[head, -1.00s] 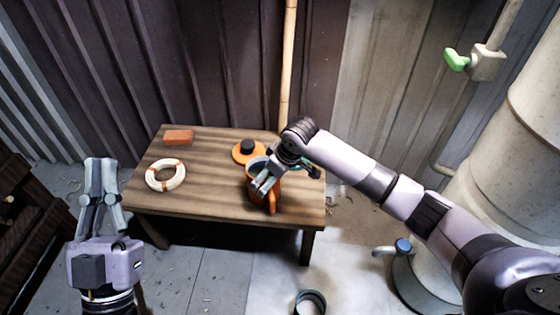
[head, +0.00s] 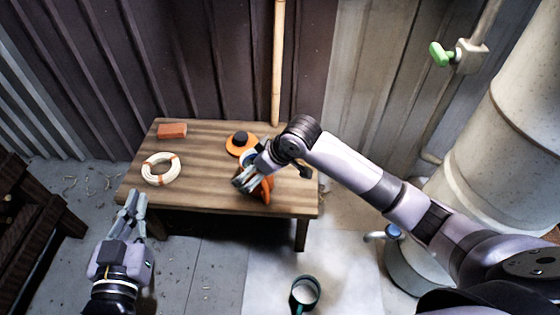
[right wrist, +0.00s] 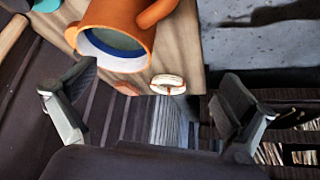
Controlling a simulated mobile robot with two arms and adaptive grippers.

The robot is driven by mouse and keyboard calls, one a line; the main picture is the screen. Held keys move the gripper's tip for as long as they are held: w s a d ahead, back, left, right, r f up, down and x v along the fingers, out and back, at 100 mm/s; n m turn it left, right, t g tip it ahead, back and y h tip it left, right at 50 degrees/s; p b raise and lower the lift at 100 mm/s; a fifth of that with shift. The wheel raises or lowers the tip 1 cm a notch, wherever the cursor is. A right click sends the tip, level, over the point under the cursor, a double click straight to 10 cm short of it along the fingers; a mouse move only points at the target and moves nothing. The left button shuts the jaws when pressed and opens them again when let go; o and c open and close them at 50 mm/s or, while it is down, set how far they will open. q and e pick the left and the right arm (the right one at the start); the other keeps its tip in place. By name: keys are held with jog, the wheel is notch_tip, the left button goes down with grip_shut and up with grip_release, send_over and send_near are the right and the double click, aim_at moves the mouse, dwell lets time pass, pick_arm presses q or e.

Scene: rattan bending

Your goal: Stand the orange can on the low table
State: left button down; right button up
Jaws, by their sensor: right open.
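The orange can (head: 266,188) stands on the low table (head: 205,170) near its front right part, mostly hidden by my right gripper in the head view.
On the table are an orange disc with a black knob (head: 241,144), a bound pale coil (head: 161,169) and a brick (head: 172,131). A pole (head: 277,70) stands behind. A dark mug-like vessel (head: 304,293) is on the floor in front. A pipe (head: 510,120) stands right.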

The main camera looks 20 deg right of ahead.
jog(key=s+a+r+t+y, duration=0.2)
jog(key=s+a+t+y, duration=0.15)
jog(key=a, duration=0.25)
jog(key=s+d+r+m+t+h, duration=0.3)
jog(key=s+d+r+m+t, duration=0.2)
jog(key=s+d+r+t, duration=0.3)
notch_tip(320, 180, up, 4)
jog(key=shift+s+d+h, duration=0.35)
jog(key=shift+s+d, duration=0.1)
jog(key=shift+d, duration=0.2)
